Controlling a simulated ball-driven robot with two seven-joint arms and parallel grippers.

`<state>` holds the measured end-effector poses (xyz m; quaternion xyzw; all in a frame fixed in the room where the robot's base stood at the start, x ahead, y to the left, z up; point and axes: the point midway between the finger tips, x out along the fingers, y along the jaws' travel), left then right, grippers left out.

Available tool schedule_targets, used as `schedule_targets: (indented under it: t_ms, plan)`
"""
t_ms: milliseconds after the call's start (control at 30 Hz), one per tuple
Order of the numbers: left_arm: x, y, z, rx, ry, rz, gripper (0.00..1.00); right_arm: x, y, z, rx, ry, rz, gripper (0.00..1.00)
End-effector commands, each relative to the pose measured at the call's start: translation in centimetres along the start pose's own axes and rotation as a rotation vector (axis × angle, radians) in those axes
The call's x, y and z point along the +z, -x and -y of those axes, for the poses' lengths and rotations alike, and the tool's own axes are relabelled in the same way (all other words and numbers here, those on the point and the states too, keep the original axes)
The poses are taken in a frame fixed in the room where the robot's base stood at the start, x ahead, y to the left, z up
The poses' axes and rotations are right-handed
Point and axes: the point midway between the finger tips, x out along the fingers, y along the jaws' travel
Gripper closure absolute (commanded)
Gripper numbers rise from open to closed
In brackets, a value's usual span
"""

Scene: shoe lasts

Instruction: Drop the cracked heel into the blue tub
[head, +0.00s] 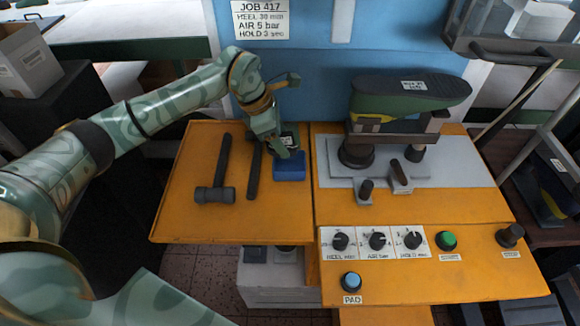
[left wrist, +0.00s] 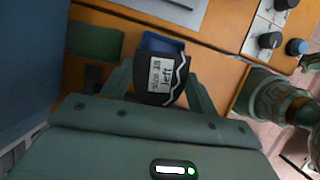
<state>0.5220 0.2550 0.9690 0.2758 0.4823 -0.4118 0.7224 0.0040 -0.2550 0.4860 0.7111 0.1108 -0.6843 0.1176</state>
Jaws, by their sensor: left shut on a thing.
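My left gripper (head: 282,146) is shut on a dark heel (left wrist: 158,80), which sits between its two fingers in the left wrist view. The heel carries a white label and a white zigzag crack line. In the head view, the heel (head: 288,140) is mostly hidden by the gripper. The blue tub (head: 289,171) stands on the orange bench just below the gripper. In the left wrist view, the tub (left wrist: 163,43) shows partly behind the heel. I cannot tell how far the heel is above its rim. My right gripper is not in view.
A hammer (head: 216,180) and a dark bar-shaped tool (head: 254,172) lie left of the tub. A green press machine (head: 405,100) stands on a grey plate to the right. Knobs and a green button (head: 446,240) line the front panel. The bench's left front is clear.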

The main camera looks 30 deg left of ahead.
Motion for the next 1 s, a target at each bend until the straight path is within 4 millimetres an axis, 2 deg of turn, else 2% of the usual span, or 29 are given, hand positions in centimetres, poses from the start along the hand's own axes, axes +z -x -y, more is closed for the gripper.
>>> schedule_targets:
  t_ms: [33,100,133,400,533,667,800,1000]
  plan:
    - [0.0,0.1,0.0,0.000,0.000,0.000,0.38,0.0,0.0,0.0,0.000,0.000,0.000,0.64]
    - [0.0,0.1,0.0,0.000,0.000,0.000,0.19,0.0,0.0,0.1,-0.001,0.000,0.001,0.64]
    - [0.0,0.1,0.0,0.000,0.000,0.000,0.15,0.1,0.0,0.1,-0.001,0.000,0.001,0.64]
    - [0.0,0.1,0.0,0.000,0.001,-0.001,0.15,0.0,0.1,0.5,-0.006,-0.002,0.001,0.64]
    - [0.0,1.3,-0.1,0.001,0.001,0.000,0.15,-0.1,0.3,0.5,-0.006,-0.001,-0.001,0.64]
    - [0.1,4.2,-0.1,0.004,0.000,0.000,0.15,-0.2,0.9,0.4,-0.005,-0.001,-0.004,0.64]
    - [0.1,8.2,-0.1,0.007,0.000,0.001,0.15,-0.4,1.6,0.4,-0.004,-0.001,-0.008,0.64]
    - [0.1,13.1,-0.1,0.004,0.001,0.000,0.15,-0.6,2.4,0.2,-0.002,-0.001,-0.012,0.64]
